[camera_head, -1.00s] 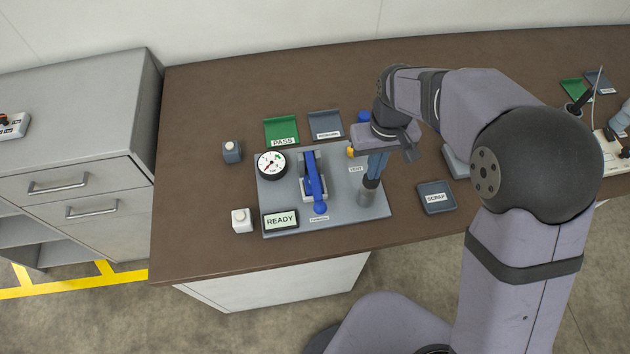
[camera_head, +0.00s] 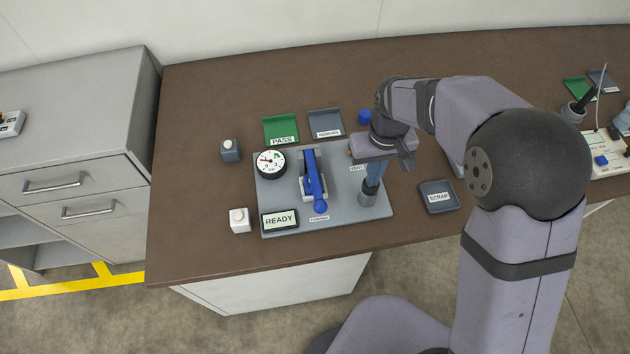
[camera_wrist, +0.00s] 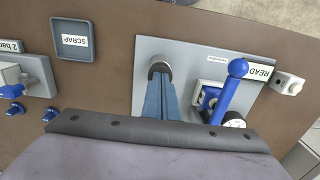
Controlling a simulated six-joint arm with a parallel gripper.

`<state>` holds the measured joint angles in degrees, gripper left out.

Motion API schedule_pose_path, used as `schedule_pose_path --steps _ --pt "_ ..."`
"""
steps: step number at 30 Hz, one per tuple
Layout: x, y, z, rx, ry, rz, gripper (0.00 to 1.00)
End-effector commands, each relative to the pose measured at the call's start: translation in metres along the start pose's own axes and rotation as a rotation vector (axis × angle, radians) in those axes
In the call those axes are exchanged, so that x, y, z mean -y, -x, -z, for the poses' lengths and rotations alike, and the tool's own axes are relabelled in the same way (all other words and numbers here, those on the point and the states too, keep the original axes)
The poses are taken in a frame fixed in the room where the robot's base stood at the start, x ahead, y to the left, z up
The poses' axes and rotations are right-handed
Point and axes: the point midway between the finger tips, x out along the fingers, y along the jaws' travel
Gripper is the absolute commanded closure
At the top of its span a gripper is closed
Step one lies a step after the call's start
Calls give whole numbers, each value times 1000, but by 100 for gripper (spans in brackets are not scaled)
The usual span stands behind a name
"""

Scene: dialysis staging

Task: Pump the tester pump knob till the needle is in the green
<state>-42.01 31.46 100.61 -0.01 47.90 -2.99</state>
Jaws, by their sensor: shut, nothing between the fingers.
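The tester (camera_head: 340,215) is a grey plate on the brown bench. Its round white gauge (camera_head: 270,163) has a red needle pointing left and slightly up, apart from the green marks at upper right. A short grey cylinder (camera_head: 367,199) stands at the plate's right side, apparently the pump; it also shows in the wrist view (camera_wrist: 158,66). My gripper (camera_head: 371,189) is shut and points down, its blue fingertips at the cylinder's top. The fingers hide the knob, so I cannot tell how far down it is.
A green PASS tray (camera_head: 281,128), a grey tray (camera_head: 325,123) and a blue cap (camera_head: 365,116) are behind the plate. A SCRAP tray (camera_head: 438,197) is at right. Two small blocks, grey (camera_head: 230,150) and white (camera_head: 240,220), stand left. The bench's left end is clear.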

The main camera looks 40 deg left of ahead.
Motion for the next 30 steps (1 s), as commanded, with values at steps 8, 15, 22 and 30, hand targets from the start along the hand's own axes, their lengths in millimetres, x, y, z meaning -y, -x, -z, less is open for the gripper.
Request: schedule_pose_path --steps 8,15,22,30 --pt "0 12 -1 2 0 0 100" --pt "0 30 -1 2 0 0 100" --pt "0 47 0 1 0 0 100" --pt "0 62 0 1 0 0 100"
